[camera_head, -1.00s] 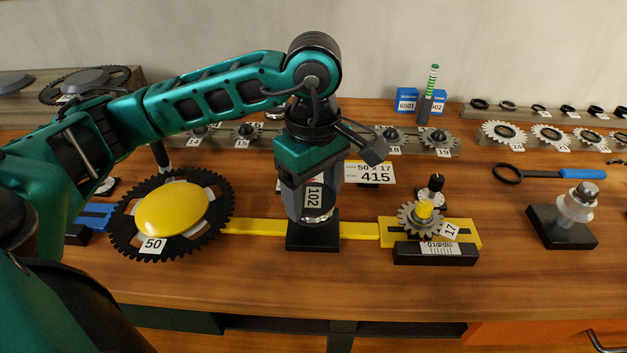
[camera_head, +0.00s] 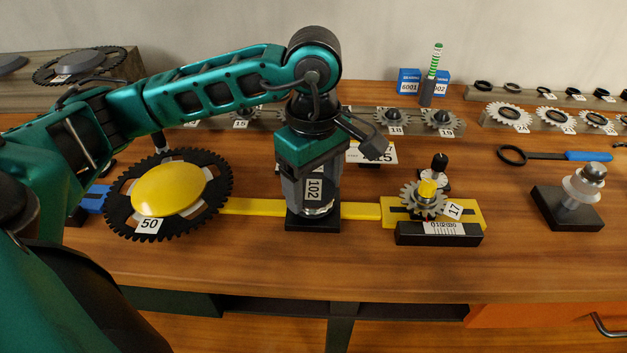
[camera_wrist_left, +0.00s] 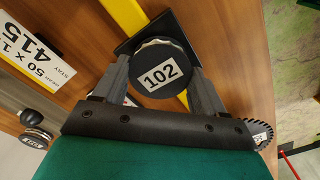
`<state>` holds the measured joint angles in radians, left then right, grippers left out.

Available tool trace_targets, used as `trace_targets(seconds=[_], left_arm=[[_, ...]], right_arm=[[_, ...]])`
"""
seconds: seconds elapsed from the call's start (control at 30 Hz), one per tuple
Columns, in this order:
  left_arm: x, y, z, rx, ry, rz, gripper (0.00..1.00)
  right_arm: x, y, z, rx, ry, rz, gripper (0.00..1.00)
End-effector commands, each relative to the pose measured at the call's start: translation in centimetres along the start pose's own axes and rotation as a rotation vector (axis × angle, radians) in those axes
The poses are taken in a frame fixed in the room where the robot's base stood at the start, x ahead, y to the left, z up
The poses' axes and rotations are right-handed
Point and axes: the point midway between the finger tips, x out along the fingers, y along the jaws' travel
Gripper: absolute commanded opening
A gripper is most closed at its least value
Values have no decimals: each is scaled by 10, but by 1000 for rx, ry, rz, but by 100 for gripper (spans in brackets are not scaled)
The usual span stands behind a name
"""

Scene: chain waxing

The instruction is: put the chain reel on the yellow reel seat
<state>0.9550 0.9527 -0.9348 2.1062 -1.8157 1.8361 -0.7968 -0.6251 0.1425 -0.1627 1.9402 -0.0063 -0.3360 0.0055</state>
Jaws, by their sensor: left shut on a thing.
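The chain reel is a dark round drum with a white label 102; it shows in the head view (camera_head: 315,189) and the left wrist view (camera_wrist_left: 160,74). My left gripper (camera_head: 312,200) points down and is shut on the reel, with one finger on each side in the wrist view (camera_wrist_left: 162,85). The reel is over a black square base (camera_head: 313,223) on the yellow bar (camera_head: 262,207). The reel and fingers hide the top of this base, so no yellow reel seat shows apart from the bar. I cannot tell whether the reel touches the base. My right gripper is not in view.
A large chainring (camera_head: 147,224) with a yellow dome, labelled 50, is left of the reel. A small sprocket (camera_head: 409,196) labelled 17 is on the bar's right end. A card (camera_head: 377,152) stands behind. The table front (camera_head: 270,270) is clear.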

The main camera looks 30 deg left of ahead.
Motion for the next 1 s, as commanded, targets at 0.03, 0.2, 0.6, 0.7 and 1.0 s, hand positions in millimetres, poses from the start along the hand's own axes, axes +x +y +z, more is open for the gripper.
trace_targets(seconds=[0.03, 0.2, 0.6, 0.7, 1.0], left_arm=[[1, 0, 0, 0, 0, 2, 16], [4, 0, 0, 0, 0, 2, 16], [7, 0, 0, 0, 0, 1, 90], [7, 0, 0, 0, 0, 1, 100], [4, 0, 0, 0, 0, 0, 100]], right_arm=[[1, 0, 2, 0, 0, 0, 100], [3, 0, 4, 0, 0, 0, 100], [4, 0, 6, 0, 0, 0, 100], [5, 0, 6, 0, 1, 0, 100], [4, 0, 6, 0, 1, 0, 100]])
